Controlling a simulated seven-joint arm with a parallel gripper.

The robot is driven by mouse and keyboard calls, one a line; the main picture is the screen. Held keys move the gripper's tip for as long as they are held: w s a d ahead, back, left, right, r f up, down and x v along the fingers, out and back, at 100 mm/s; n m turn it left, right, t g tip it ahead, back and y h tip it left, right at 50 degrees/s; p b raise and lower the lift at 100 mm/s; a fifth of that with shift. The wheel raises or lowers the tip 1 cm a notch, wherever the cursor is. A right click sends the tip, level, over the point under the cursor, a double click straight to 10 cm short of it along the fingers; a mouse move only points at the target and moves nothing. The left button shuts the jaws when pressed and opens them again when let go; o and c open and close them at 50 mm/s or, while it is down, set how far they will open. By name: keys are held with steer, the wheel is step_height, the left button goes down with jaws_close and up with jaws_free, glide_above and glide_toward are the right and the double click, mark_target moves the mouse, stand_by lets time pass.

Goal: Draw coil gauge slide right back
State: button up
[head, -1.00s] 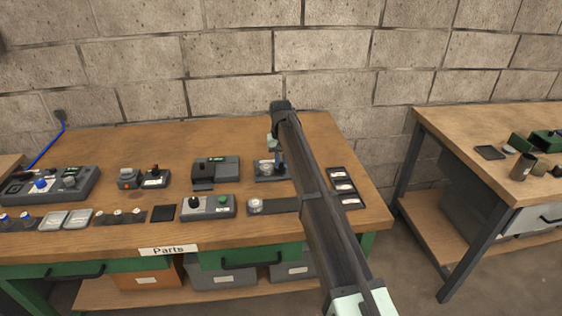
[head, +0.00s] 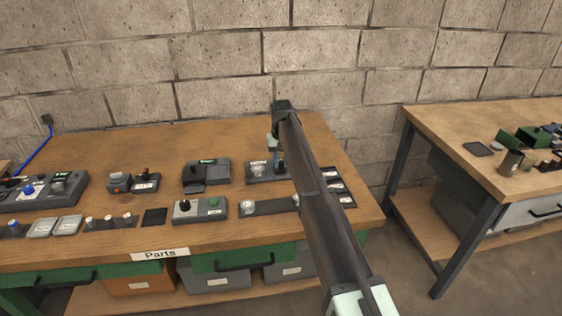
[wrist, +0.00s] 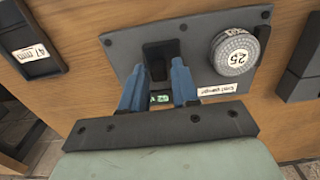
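The coil gauge (wrist: 125,48) is a dark grey plate with a round dial marked 25 (wrist: 233,52) and a small label that reads upside down in the wrist view. A black slide (wrist: 158,62) sits beside the dial. My gripper (wrist: 159,68) has two blue fingers set apart, one at each side of the slide's near part. I cannot tell whether they touch it.
A tray (head: 338,188) with labelled compartments lies just right of my arm. A box with a green display (head: 206,172) is left of the gauge, and a dark strip with a round dial (head: 270,206) is in front. A second bench (head: 450,130) stands right, across a gap.

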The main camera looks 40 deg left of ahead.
mark_target(282, 163)
step_height(282, 163, up, 14)
steer(key=shift+f, duration=0.15)
stand_by(0.4)
steer(key=shift+d, duration=0.1)
stand_by(0.3)
